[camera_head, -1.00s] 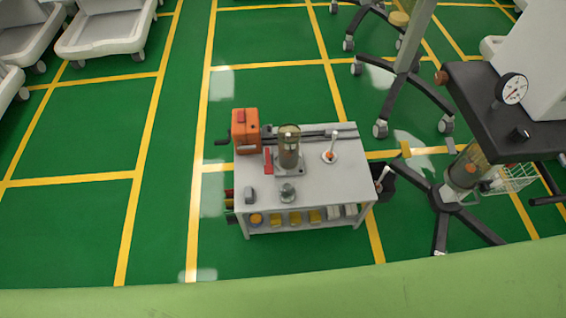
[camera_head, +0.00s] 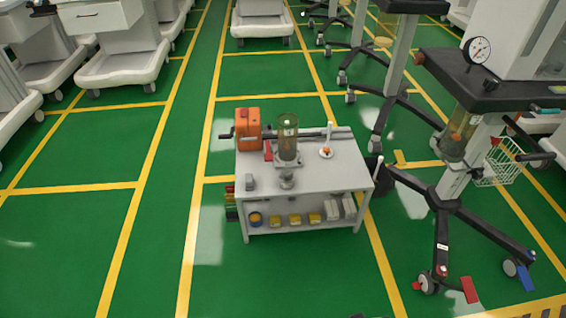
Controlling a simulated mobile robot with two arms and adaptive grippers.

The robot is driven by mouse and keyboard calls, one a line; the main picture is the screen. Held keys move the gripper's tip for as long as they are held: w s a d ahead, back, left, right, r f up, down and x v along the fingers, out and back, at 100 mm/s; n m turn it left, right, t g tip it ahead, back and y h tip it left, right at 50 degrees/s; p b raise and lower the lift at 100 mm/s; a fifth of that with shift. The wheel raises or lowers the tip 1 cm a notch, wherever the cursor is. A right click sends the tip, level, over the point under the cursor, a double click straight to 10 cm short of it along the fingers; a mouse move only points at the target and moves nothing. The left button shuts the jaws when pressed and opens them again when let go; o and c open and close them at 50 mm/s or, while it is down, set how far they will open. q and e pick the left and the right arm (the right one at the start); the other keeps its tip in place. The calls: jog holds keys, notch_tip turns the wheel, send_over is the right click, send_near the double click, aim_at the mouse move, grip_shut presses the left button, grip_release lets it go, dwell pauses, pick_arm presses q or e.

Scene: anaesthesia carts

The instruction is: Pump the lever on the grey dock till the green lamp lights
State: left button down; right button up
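A small light-grey table (camera_head: 312,181) stands on the green floor near the middle. On it, a tinted glass cylinder (camera_head: 288,138) stands on a grey base (camera_head: 287,162), which may be the grey dock. A short red part (camera_head: 268,151) shows at the left of this base. A white upright lever (camera_head: 329,135) stands on a round pale base with an orange spot, right of the cylinder. I cannot tell which of these parts is the dock's lever. I cannot make out a lit green lamp. Neither of my grippers is in view.
An orange box with a crank (camera_head: 248,130) sits at the table's back left. A wheeled stand (camera_head: 443,202) with a gauge (camera_head: 477,49) is close on the right, its legs spread over the floor. White carts (camera_head: 118,45) stand at the back left. Floor left and front is clear.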

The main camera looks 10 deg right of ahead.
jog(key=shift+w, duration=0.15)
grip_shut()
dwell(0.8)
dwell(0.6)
